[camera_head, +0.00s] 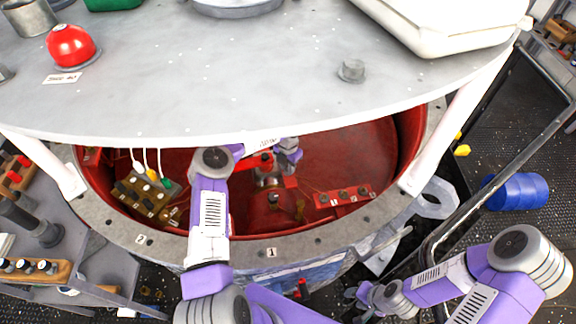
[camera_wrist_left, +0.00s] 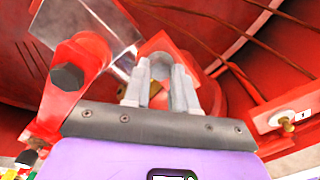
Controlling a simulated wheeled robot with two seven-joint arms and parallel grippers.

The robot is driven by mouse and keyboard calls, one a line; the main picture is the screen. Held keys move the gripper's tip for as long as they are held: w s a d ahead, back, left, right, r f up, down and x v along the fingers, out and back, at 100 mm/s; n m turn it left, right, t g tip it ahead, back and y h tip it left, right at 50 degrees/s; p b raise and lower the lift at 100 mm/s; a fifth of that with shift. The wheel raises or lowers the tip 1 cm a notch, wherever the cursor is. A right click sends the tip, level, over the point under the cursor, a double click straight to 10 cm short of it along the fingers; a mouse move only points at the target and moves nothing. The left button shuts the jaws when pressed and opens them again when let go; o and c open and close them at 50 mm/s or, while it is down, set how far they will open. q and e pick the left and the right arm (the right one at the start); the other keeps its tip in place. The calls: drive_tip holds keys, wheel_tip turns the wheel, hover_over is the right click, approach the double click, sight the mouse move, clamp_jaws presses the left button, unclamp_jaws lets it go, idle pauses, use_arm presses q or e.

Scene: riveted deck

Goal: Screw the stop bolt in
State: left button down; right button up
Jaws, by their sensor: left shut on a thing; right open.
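My left arm reaches under the white top into the red drum, and its gripper (camera_head: 287,156) is small and partly hidden there. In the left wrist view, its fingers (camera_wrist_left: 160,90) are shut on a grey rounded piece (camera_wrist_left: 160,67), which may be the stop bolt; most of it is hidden. The fingers are in front of a red bracket (camera_wrist_left: 163,42); I cannot tell whether the piece is seated in it. A dark hex head (camera_wrist_left: 67,77) shows on a red arm at the left. My right gripper (camera_head: 362,296) is open and empty outside the drum, low in the view.
The white round top (camera_head: 230,75) overhangs the drum, held by white posts (camera_head: 455,125). Inside are a brown connector block (camera_head: 145,197) with cables and a red numbered block (camera_head: 343,196). A metal rail (camera_head: 490,175) stands at the right.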

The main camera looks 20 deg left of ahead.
sight(287, 169)
use_arm(q)
drive_tip(key=shift+w+a+r, duration=0.15)
drive_tip(key=shift+r, duration=0.1)
drive_tip(key=c, duration=1)
unclamp_jaws()
drive_tip(key=shift+o, duration=0.5)
drive_tip(key=shift+f, duration=0.15)
wheel_tip(287, 169, up, 8)
drive_tip(key=shift+f+p, duration=0.2)
drive_tip(key=shift+p, duration=0.4)
